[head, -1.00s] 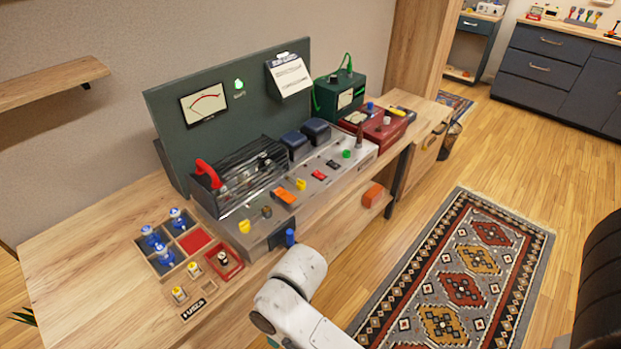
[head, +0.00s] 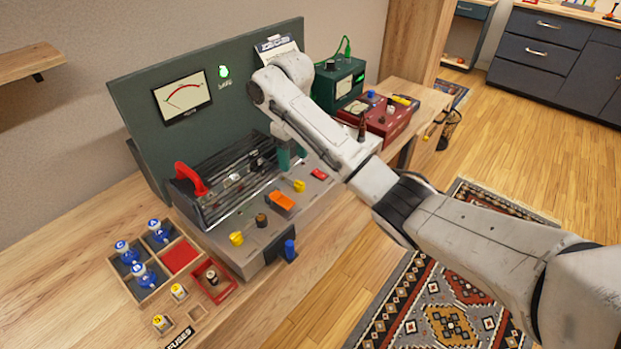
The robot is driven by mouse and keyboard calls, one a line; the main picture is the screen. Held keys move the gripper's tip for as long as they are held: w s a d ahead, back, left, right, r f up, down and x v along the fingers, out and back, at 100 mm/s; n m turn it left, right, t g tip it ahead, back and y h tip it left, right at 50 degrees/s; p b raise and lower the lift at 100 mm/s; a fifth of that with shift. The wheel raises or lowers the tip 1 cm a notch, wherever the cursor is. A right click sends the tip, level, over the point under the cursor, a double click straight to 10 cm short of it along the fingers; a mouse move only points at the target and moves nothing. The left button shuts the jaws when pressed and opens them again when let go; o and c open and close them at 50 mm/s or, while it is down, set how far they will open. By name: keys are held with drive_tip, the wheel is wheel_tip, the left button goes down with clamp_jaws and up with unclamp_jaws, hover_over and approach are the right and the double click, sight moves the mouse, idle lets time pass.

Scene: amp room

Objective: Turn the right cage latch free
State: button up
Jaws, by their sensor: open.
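The wire cage (head: 228,180) sits on the grey amp chassis (head: 265,225) in front of the dark green panel. Two yellow latches show along its front: the right latch (head: 299,186) near the cage's right end and the left latch (head: 236,238) near its left end. My gripper (head: 290,158) points down just behind and above the right latch, apart from it as far as I can see. Its teal fingers are partly hidden by my wrist, are open and hold nothing visible. My arm hides the dark blue boxes at the right of the cage.
A red lever (head: 190,178) stands at the cage's left end. An orange switch (head: 281,201) and dark knob (head: 261,220) lie between the latches. A fuse tray (head: 181,257) is at left; a green meter box (head: 340,84) and red box (head: 388,118) stand at right.

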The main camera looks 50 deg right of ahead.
sight(299, 182)
drive_tip(key=f+b, duration=0.1)
drive_tip(key=f, duration=0.2)
drive_tip(key=d+f+b, duration=0.1)
drive_tip(key=f, duration=0.3)
drive_tip(key=f+b, duration=0.1)
drive_tip(key=f, duration=0.2)
drive_tip(key=shift+s+d+f, duration=0.1)
drive_tip(key=shift+d+f, duration=0.05)
drive_tip(key=shift+d, duration=0.15)
drive_tip(key=shift+c, duration=0.5)
drive_tip(key=c, duration=1)
drive_tip(key=shift+o, duration=0.2)
